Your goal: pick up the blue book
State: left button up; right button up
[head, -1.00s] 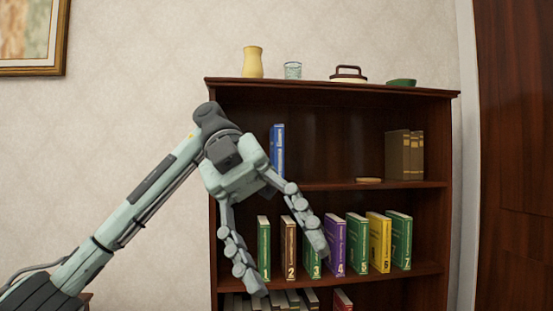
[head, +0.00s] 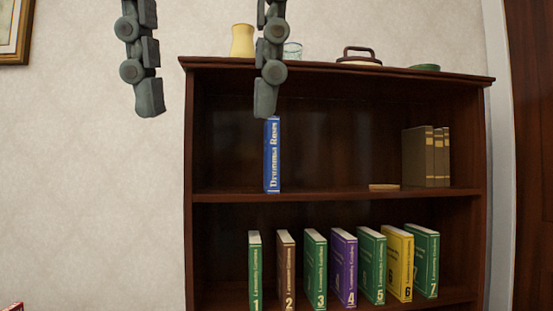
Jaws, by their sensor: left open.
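The blue book (head: 272,158) stands upright on the upper shelf of the dark wooden bookcase, near its left side, with its spine facing me. My left gripper (head: 208,112) hangs in from the top of the head view with its fingers pointing down. Its two fingers are wide apart with nothing between them. In the picture the right finger's tip is just above the book's top edge, and the left finger is in front of the wall. Whether that fingertip touches the book I cannot tell. My right gripper is not in view.
The bookcase (head: 188,240) holds numbered books below, such as a purple one (head: 343,268). Brown volumes (head: 426,157) and a small tan disc (head: 384,187) share the blue book's shelf. A yellow vase (head: 242,41), a glass (head: 292,51) and dishes stand on top.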

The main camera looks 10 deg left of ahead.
aim_at(271, 126)
jog(key=i, duration=1.35)
